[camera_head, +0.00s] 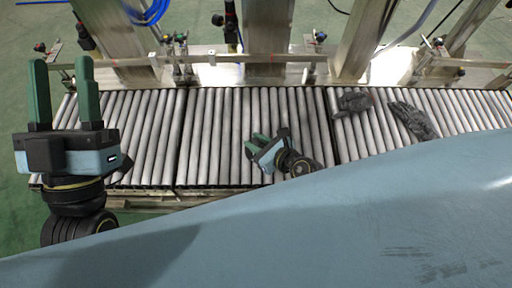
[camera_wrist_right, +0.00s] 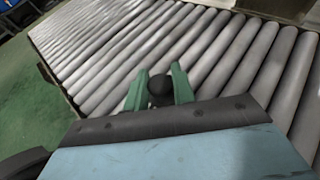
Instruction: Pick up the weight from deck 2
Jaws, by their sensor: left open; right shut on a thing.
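My right gripper (camera_wrist_right: 159,82) is shut on a dark, rounded weight (camera_wrist_right: 160,91), which sits between its green fingers in the right wrist view. In the head view my right gripper (camera_head: 256,145) is over the middle roller section (camera_head: 225,110); the weight cannot be made out there. Whether the weight touches the rollers is unclear. My left gripper (camera_head: 62,78) is open and empty, with its green fingers apart, over the left end of the conveyor. No label shows which section is deck 2.
Two dark grey, crumpled things, like gloves, lie on the right roller section: one (camera_head: 354,102) near its left end and another (camera_head: 411,120) further right. A metal rail (camera_head: 230,59) and upright posts (camera_head: 268,30) stand behind. A pale blue surface hides the lower right.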

